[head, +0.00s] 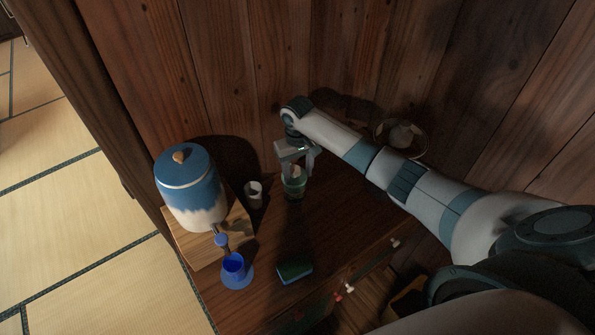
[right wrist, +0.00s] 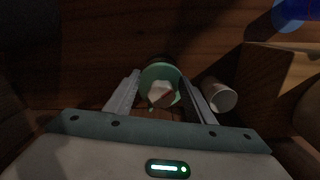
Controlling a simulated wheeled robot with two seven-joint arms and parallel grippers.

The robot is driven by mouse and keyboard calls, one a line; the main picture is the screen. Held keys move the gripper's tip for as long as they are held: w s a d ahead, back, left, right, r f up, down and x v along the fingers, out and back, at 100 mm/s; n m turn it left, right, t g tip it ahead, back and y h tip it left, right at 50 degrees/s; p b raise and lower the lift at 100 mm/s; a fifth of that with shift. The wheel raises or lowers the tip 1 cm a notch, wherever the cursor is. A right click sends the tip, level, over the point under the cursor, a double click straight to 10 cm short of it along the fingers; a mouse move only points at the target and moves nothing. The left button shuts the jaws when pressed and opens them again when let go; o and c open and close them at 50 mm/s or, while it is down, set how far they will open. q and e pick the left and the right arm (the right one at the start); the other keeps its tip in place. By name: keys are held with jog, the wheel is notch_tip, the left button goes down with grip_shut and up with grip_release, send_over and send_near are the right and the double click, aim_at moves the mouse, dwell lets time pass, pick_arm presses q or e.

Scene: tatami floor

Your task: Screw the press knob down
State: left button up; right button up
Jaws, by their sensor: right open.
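A small green round vessel (head: 294,186) stands on the dark wooden top, below my right gripper. A pale, whitish-brown piece sits at its top and looks like the knob; in the right wrist view this pale piece (right wrist: 161,94) lies inside the green rim (right wrist: 158,70). My right gripper (head: 297,163) is open and points down, with one finger on each side of the green vessel. I cannot tell whether the fingers touch it. The lower part of the vessel is in shadow. My left gripper is not in view.
A white cup (head: 254,194) stands close left of the green vessel. A blue-and-white dispenser (head: 190,190) sits on a wooden stand (head: 207,248). A dish (head: 417,137) stands behind my arm, by the wooden wall.

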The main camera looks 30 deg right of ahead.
aim_at(298, 171)
jog(key=shift+r, duration=0.35)
jog(key=shift+w+r, duration=0.1)
jog(key=shift+r, duration=3.4)
jog(key=shift+w, duration=0.1)
